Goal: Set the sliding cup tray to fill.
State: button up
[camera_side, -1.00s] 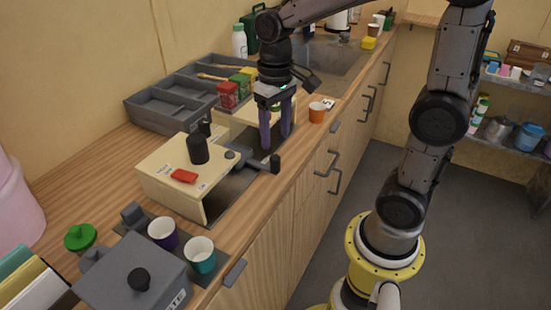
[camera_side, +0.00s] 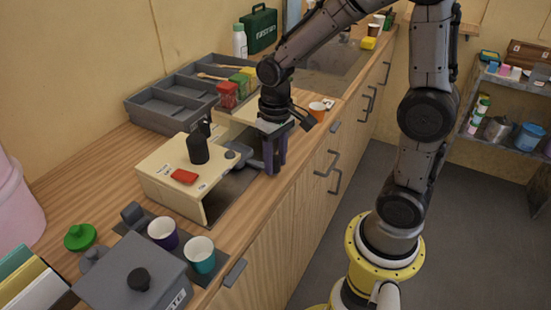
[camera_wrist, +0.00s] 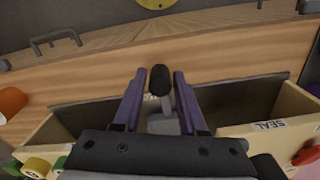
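The sliding cup tray is dark grey, and its slide channel (camera_side: 226,193) runs under the cream stations. Its black-knobbed handle (camera_wrist: 160,80) shows between my fingers in the wrist view. In the side view the handle is hidden by my gripper (camera_side: 275,160), which points down at the counter's front edge. The purple fingers (camera_wrist: 160,95) stand one on each side of the knob, close to it. I cannot tell whether they touch it. The near station carries a label reading SEAL (camera_wrist: 268,126) in the wrist view. The fill label is not readable.
The cream sealing station (camera_side: 165,180) has a black knob and a red piece on top. Purple and teal cups (camera_side: 201,255) stand near the grey lidded box (camera_side: 130,275). An orange cup (camera_side: 317,111) and a grey compartment tray (camera_side: 160,108) stand behind.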

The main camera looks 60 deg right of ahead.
grip_shut()
dwell(1.1)
